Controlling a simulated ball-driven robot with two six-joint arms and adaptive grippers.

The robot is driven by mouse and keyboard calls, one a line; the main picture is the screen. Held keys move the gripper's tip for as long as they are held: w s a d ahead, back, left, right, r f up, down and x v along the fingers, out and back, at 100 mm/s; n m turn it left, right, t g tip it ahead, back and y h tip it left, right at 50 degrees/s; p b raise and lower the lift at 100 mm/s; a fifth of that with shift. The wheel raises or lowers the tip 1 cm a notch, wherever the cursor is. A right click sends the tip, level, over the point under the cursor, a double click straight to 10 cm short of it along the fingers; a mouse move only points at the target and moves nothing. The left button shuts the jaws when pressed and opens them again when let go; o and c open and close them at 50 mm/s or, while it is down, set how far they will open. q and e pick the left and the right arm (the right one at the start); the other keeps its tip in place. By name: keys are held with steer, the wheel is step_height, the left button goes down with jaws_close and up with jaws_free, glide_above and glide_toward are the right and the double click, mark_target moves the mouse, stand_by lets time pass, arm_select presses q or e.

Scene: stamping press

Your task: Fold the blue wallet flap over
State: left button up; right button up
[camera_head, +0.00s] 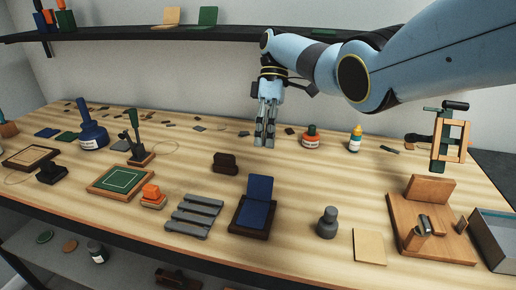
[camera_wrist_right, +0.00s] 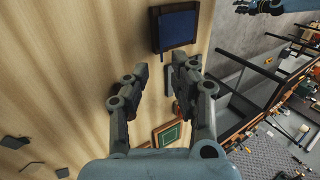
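In the right wrist view, the blue wallet (camera_wrist_right: 177,29) shows near the top, beyond the fingertips. My right gripper (camera_head: 265,141) is above the table, behind the wallet and apart from it. In the wrist view, the fingers of my right gripper (camera_wrist_right: 156,78) are spread with nothing between them.
A grey slatted rack (camera_head: 194,215) is left of the wallet, and a grey knobbed weight (camera_head: 327,222) is right of it. A dark brown block (camera_head: 224,162) sits behind, left. A wooden press fixture (camera_head: 428,225) stands at the right. A shelf (camera_head: 180,33) runs above.

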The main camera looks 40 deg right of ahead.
mark_target(260, 188)
steer(key=b+x, duration=0.1)
steer(key=x, duration=0.6)
steer(key=shift+s+a+f, duration=0.1)
steer(key=shift+a+f, duration=0.1)
steer(key=shift+f, duration=0.15)
steer(key=c, duration=0.4)
arm_select(q)
steer(key=shift+s+a+f, duration=0.1)
steer(key=shift+s+f, duration=0.6)
steer(key=shift+f, duration=0.15)
arm_select(e)
jaws_close()
